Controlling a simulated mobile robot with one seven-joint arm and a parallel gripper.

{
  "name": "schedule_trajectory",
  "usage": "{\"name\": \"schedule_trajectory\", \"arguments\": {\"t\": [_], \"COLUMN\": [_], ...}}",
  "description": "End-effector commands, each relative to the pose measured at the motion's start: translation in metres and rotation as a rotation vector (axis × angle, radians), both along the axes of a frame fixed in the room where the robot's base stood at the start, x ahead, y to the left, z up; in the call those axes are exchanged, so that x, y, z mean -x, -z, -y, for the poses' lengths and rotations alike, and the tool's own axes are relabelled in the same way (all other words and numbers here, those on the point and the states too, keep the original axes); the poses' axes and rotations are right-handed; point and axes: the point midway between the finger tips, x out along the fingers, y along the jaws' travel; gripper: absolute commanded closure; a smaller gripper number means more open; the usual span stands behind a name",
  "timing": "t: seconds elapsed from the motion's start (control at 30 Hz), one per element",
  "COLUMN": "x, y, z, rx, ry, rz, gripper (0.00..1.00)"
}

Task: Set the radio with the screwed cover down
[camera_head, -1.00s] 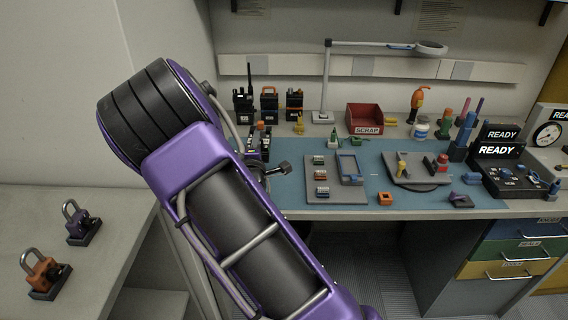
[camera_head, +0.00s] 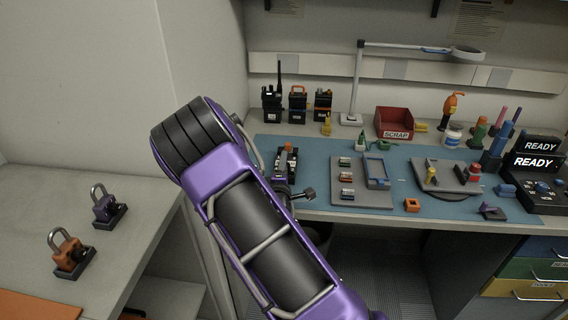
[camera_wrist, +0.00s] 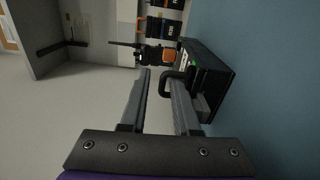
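A dark radio (camera_head: 287,163) is at the left part of the blue mat (camera_head: 325,205), beside my purple arm, which hides part of it. In the wrist view the radio (camera_wrist: 207,72) is close to the mat surface; I cannot tell if its full base touches. A dark handle loop on it reaches between the fingers of my gripper (camera_wrist: 160,78). The fingers are apart, with a clear gap between the loop and the left finger. The cover and its screws cannot be made out.
Three radios stand along the back: one with an antenna (camera_head: 272,103), one with an orange handle (camera_head: 297,106) and another (camera_head: 323,104). A grey parts tray (camera_head: 362,198) lies right of my gripper. A red scrap bin (camera_head: 394,122) is behind. Padlocks (camera_head: 70,252) sit on the left counter.

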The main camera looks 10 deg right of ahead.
Motion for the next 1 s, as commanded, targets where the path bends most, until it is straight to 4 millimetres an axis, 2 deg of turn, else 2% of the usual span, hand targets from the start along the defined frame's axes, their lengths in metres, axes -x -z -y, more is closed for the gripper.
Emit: {"name": "schedule_trajectory", "arguments": {"t": [0.37, 0.47, 0.8, 1.0], "x": [0.006, 0.019, 0.087, 0.11], "y": [0.001, 0.002, 0.002, 0.002], "z": [-0.002, -0.007, -0.028, -0.034], "rx": [0.0, -0.002, 0.001, -0.001], "ry": [0.0, -0.001, -0.003, -0.001], "rz": [-0.004, -0.006, -0.007, -0.003], "gripper": [0.6, 0.6, 0.6, 0.6]}}
